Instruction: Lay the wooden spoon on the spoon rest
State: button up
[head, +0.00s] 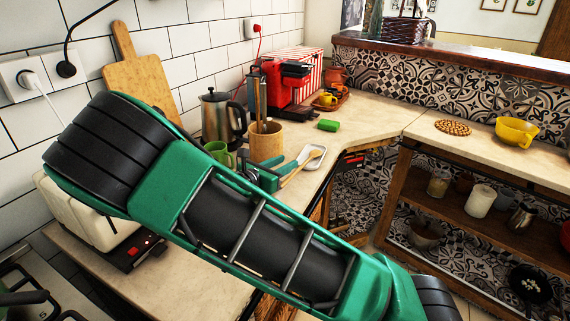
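The white spoon rest (311,152) lies on the counter near its front edge, right of the utensil pot. The wooden spoon (298,168) is a light brown strip that slants up to the right, with its upper end over the rest. I cannot tell whether it touches the rest. My gripper (270,177), green and dark, is just left of the spoon's lower end. My arm hides part of it, and its fingers are too small to tell whether they hold the spoon.
A utensil pot (266,142), a green mug (220,153) and a metal French press (223,117) stand close behind my gripper. A green sponge (328,125) lies beyond the rest. A yellow cup (516,131) and a woven trivet (453,127) are on the right counter.

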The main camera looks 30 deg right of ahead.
jog(key=v, duration=0.9)
jog(key=shift+s+a, duration=0.1)
jog(key=shift+a, duration=0.15)
jog(key=shift+s, duration=0.1)
